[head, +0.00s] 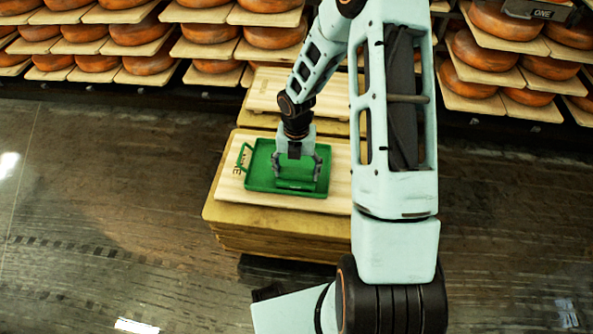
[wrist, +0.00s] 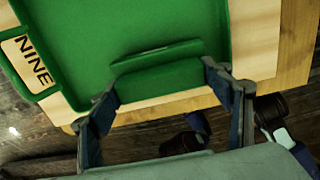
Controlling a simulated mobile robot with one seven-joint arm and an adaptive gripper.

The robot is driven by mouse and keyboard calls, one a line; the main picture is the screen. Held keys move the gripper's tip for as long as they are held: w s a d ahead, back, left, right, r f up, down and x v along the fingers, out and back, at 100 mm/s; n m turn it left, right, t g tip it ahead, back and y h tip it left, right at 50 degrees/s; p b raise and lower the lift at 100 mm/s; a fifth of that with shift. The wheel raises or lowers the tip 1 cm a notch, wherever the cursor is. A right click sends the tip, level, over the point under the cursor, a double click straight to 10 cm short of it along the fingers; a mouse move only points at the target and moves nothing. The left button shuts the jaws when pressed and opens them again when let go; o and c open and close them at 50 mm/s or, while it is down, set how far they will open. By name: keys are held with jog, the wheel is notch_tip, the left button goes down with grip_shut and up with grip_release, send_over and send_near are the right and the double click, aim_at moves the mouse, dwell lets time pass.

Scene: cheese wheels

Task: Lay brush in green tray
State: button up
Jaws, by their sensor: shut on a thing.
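The green tray (head: 260,181) lies on a pale board on top of a wooden stack, and its handle sticks out at the left. My gripper (head: 297,173) is over the right part of the tray, pointing down. Its fingers are shut on a green brush (head: 295,184), which blends with the tray's colour. In the wrist view the brush (wrist: 160,77) spans between the two fingers near the tray's edge, and the tray (wrist: 90,45) fills the upper left. I cannot tell whether the brush touches the tray floor. Its bristles are hidden.
The pale board (head: 229,187) has bare room around the tray. Another board stack (head: 268,93) stands behind. Shelves of orange cheese wheels (head: 140,32) line the back. The dark floor (head: 110,210) is open at left.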

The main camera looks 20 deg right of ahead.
aim_at(296, 171)
jog(key=o, duration=1.1)
notch_tip(296, 171, up, 12)
jog(key=p, duration=0.4)
jog(key=shift+r, duration=0.15)
